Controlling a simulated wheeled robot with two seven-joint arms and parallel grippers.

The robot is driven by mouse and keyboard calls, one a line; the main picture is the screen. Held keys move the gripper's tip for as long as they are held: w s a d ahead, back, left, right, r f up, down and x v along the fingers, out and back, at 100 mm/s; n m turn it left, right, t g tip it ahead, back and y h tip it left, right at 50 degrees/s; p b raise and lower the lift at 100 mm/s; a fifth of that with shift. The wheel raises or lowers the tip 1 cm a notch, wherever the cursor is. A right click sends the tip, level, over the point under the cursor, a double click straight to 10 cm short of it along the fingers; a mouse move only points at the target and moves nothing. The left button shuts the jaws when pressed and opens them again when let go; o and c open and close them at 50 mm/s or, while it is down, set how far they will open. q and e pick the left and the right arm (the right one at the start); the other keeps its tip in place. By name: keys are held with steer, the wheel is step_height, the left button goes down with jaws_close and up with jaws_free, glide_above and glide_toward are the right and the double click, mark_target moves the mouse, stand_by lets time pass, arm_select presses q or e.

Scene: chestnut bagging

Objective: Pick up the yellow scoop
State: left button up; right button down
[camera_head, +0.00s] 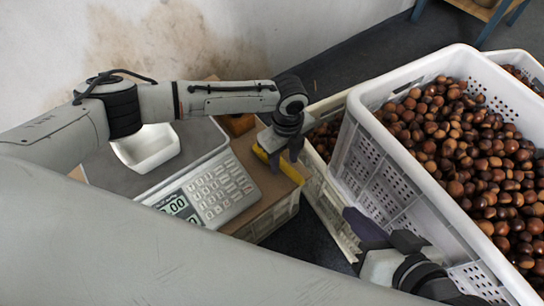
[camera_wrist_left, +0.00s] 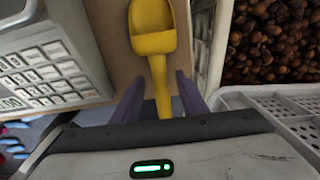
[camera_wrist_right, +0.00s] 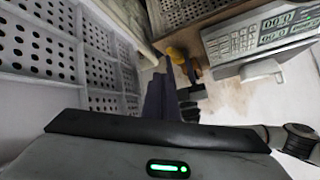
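The yellow scoop (camera_head: 290,172) lies on a brown surface beside the scale, partly hidden by my left gripper (camera_head: 284,152). In the left wrist view, the scoop (camera_wrist_left: 152,42) has its bowl at the top and its handle pointing down between the spread fingers of my left gripper (camera_wrist_left: 159,84). The fingers stand on both sides of the handle with gaps. The scoop (camera_wrist_right: 177,55) also shows small in the right wrist view. My right gripper (camera_head: 364,226) is by the white crate's near side. Its fingers (camera_wrist_right: 162,92) look closed together, with nothing seen between them.
A scale (camera_head: 220,190) with a keypad stands left of the scoop, with a white tray (camera_head: 146,148) on its plate. A large white crate (camera_head: 378,182) full of chestnuts (camera_head: 470,150) stands on the right. A lower container (camera_head: 322,192) lies between it and the scoop.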

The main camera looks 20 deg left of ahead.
mark_target(284, 164)
arm_select(q)
jaws_close()
steer(key=shift+r, duration=0.2)
arm_select(e)
steer(key=shift+r, duration=0.1)
